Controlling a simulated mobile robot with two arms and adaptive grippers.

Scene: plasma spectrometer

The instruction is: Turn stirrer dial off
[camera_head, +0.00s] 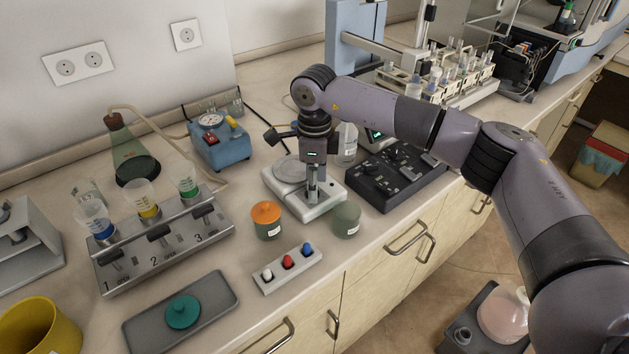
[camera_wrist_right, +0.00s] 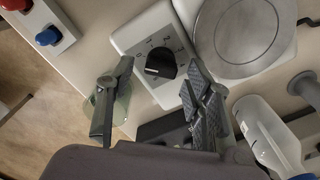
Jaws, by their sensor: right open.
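The stirrer (camera_head: 326,204) is a white box with a round metal plate, standing mid-bench in the head view. In the right wrist view its white front (camera_wrist_right: 126,40) carries a black dial (camera_wrist_right: 160,62) with a ring of small marks; I cannot read its setting. The metal plate (camera_wrist_right: 239,32) lies to the right of the dial there. My right gripper (camera_head: 313,197) points down over the stirrer's front and hides the dial in the head view. In the wrist view its open fingers (camera_wrist_right: 158,72) lie on either side of the dial; contact cannot be told. My left gripper is out of view.
An orange-lidded jar (camera_head: 267,220) and a grey-green jar (camera_head: 346,220) stand close in front of the stirrer. A black control box (camera_head: 395,177) is to its right. A button panel (camera_head: 287,269) lies near the bench edge, and a blue device (camera_head: 219,143) stands behind left.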

